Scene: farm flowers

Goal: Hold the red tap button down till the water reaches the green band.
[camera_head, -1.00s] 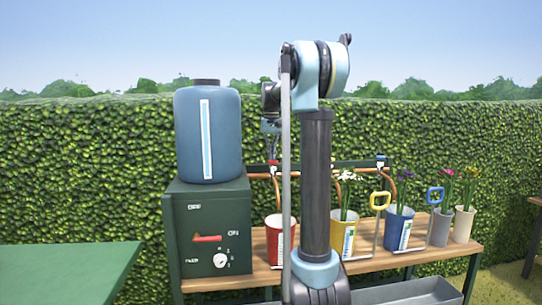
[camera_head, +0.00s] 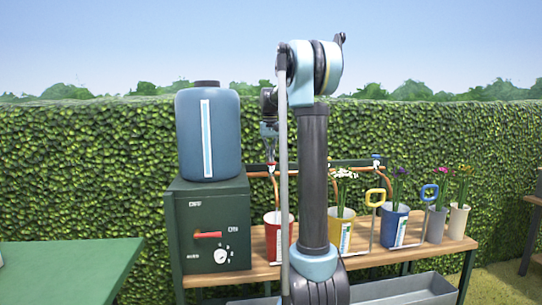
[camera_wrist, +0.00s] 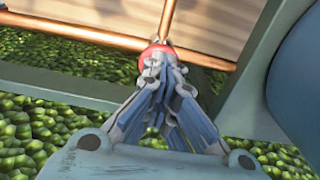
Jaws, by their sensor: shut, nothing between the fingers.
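The red tap button (camera_head: 271,169) sits on the pipe rail above the red bucket (camera_head: 270,240). My gripper (camera_head: 271,160) points down onto it, with the fingers shut and empty. In the wrist view the fingertips (camera_wrist: 160,62) meet the red button (camera_wrist: 152,54) and partly cover it. They seem to touch it; how far it is pressed I cannot tell. The red bucket stands under the copper spout, with a pale gauge strip on its right side, partly behind my arm. Its water level and green band are too small or hidden to make out.
A blue tank (camera_head: 208,140) stands on a green box (camera_head: 183,235) with a red lever and a dial. Yellow (camera_head: 335,232) and blue (camera_head: 394,222) buckets with flowers stand right on the wooden bench. A green table (camera_head: 70,265) is at left.

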